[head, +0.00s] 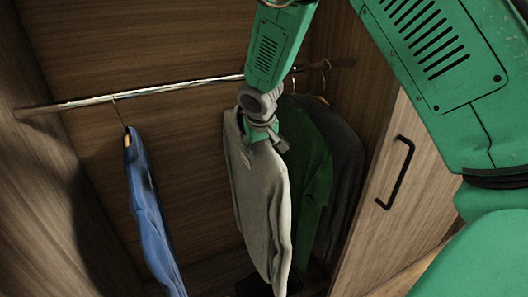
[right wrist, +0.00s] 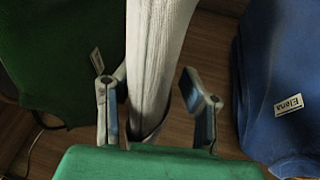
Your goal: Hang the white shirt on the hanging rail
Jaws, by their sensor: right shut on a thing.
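The white shirt (head: 262,195) is upright inside the wardrobe, below the metal hanging rail (head: 180,90). My right gripper (head: 264,138) is at the top of the shirt, with its arm passing in front of the rail. In the right wrist view the white shirt (right wrist: 158,45) runs between the two fingers of my right gripper (right wrist: 148,90), which is shut on it. The shirt's hanger and hook are hidden by my gripper and arm, so I cannot tell whether the hook is on the rail. My left gripper is not in view.
A blue shirt (head: 150,205) hangs on the rail at left; its label shows in the right wrist view (right wrist: 289,106). A green shirt (head: 312,150) and a dark garment (head: 344,165) hang close at right. A wooden door has a black handle (head: 397,172). Rail space is free beside the blue shirt.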

